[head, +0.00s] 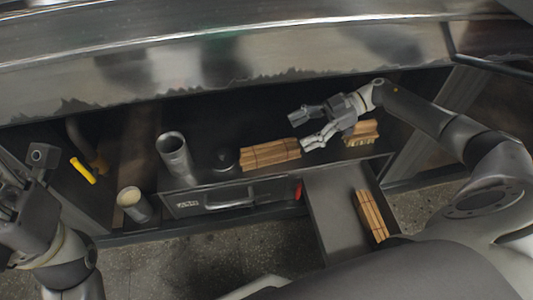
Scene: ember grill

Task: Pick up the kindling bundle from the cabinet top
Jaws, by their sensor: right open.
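A kindling bundle (270,154) of light brown sticks with dark bands lies on the cabinet top (205,176). My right gripper (304,130) is open and empty, its fingers pointing left, just above and beside the right end of this bundle. One finger overlaps the bundle's right end in the picture; I cannot tell whether they touch. A second bundle of sticks (371,216) lies in the open drawer (328,205). My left gripper (22,166) is at the left edge, away from the bundles; its opening is unclear.
A grey metal cylinder (174,158) and a dark round object (226,159) stand left of the bundle. A wooden brush (361,132) lies behind my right gripper. A cup (133,204) and a yellow handle (83,171) are at left. The shiny hood (230,60) hangs above.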

